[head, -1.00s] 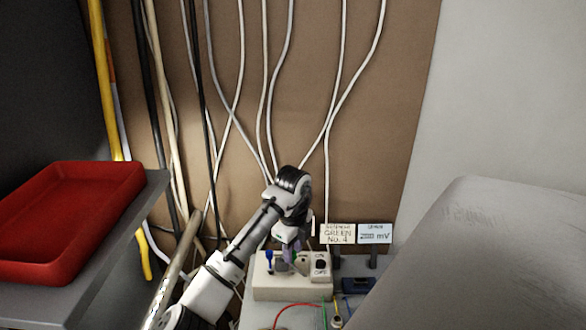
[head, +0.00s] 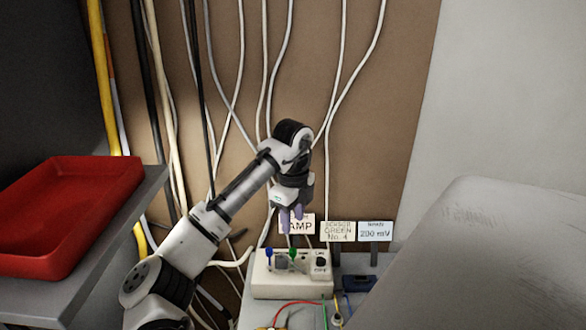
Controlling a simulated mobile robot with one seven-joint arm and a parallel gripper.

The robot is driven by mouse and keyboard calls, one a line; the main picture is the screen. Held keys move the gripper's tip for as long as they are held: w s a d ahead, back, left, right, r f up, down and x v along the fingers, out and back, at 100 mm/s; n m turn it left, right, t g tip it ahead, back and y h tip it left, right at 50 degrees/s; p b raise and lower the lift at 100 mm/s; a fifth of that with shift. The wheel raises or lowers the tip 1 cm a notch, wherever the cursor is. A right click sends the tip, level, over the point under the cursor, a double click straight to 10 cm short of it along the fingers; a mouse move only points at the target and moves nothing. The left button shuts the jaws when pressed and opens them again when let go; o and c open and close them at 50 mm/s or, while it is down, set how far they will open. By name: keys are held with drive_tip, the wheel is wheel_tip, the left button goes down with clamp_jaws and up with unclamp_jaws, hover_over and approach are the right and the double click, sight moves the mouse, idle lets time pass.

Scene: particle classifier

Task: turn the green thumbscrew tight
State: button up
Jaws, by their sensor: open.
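The green thumbscrew (head: 292,254) stands on the top of a cream box (head: 290,285), to the right of a blue thumbscrew (head: 269,256). My gripper (head: 291,222) is open and empty, pointing down above the box. Its purple fingertips are above the green thumbscrew and apart from it. The thumbscrew is small in the picture, so I cannot tell how tight it is.
An ON/OFF switch (head: 320,262) is on the box's right end. Signs reading AMP (head: 300,225), GREEN No. 4 (head: 338,231) and 200 mV (head: 375,231) stand behind. Loose wires (head: 297,303) lie in front. A red tray (head: 70,215) is at left; a large grey surface (head: 480,260) fills the right.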

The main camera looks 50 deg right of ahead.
drive_tip(key=shift+r, duration=2)
